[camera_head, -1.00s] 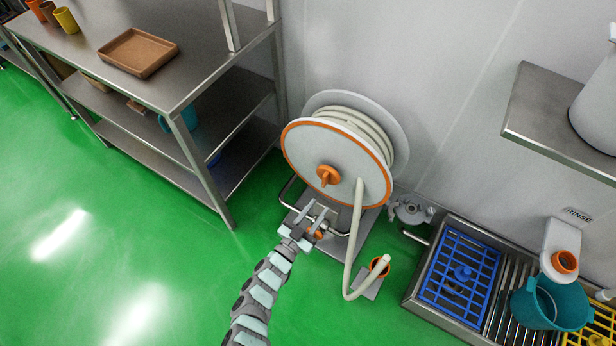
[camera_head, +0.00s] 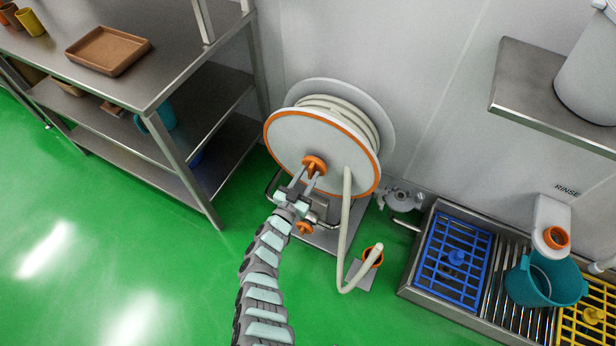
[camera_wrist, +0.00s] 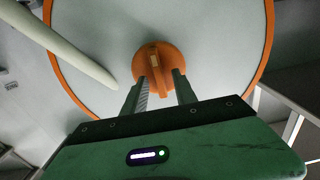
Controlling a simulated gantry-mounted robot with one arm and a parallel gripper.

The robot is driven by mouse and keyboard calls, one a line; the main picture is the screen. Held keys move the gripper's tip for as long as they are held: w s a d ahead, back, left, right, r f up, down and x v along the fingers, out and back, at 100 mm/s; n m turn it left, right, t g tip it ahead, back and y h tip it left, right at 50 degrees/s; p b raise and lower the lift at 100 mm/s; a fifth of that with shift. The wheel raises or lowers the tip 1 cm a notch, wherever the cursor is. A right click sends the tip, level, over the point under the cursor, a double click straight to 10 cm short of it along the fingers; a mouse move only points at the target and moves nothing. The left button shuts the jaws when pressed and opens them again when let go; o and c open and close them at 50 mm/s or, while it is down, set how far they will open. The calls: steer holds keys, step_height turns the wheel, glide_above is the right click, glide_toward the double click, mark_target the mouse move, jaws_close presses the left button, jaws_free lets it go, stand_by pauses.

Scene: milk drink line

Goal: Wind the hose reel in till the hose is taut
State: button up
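The hose reel (camera_head: 300,143) is a white drum with an orange rim, standing against the wall. An orange hub knob (camera_head: 315,166) sits at the middle of its face; the wrist view shows it as a round base with a raised grip (camera_wrist: 160,72). The cream hose (camera_head: 346,225) hangs slack from the reel's face, bends near the floor and ends in an orange-ringed holder (camera_head: 373,256). My gripper (camera_head: 309,182) is at the knob. In the wrist view its two fingers (camera_wrist: 160,92) are apart, one on each side of the grip's lower end, with gaps showing.
A steel shelf unit (camera_head: 180,165) with a brown tray (camera_head: 108,50) stands left. At right is a rinse trough with a blue grid (camera_head: 453,262) and a teal bucket (camera_head: 545,284). A wall shelf (camera_head: 548,95) juts out above. Green floor is open at front left.

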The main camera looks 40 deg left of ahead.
steer(key=shift+c, duration=0.2)
jaws_close()
stand_by(0.3)
steer(key=shift+w, duration=0.1)
stand_by(1.0)
